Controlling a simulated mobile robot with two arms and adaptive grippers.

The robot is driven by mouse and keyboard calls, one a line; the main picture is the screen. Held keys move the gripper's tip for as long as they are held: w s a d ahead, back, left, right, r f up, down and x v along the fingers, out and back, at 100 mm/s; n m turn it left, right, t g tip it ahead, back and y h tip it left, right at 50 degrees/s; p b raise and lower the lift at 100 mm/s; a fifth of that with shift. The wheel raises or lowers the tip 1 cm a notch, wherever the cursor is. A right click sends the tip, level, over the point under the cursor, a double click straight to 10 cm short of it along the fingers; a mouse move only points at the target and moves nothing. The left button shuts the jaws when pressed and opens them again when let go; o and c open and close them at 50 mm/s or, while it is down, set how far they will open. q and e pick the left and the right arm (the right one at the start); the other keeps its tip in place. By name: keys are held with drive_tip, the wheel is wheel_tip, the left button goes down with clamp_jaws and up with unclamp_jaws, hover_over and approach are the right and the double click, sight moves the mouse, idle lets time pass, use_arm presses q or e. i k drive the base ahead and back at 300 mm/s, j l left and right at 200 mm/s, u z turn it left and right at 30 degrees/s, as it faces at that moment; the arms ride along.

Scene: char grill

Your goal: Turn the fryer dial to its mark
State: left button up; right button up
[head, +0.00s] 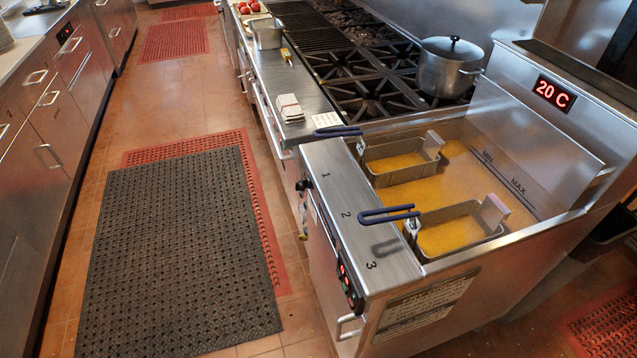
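The steel fryer (378,258) stands at the right, with a display (554,93) on its back panel reading 20 C. Its front face is seen steeply from above. A small black knob (304,185) sticks out near the far end of that face and may be the dial. A dark control panel (349,287) with red and green lights sits near the close end. No mark can be made out on the front face from this angle. Neither of my grippers is in view.
Two fryer baskets with blue handles (338,132) (388,214) sit in the yellow oil. A pot (449,68) stands on the black grates. A dark mat (178,250) lies on the open floor in front of the fryer. Steel cabinets (58,139) line the left.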

sight(307, 182)
drive_tip(key=i+j+z, duration=0.15)
drive_tip(key=z, duration=0.25)
drive_tip(key=j+z, duration=0.25)
drive_tip(key=z, duration=0.15)
drive_tip(key=i+j+z, duration=0.15)
drive_tip(key=j+z, duration=0.25)
drive_tip(key=l, duration=0.1)
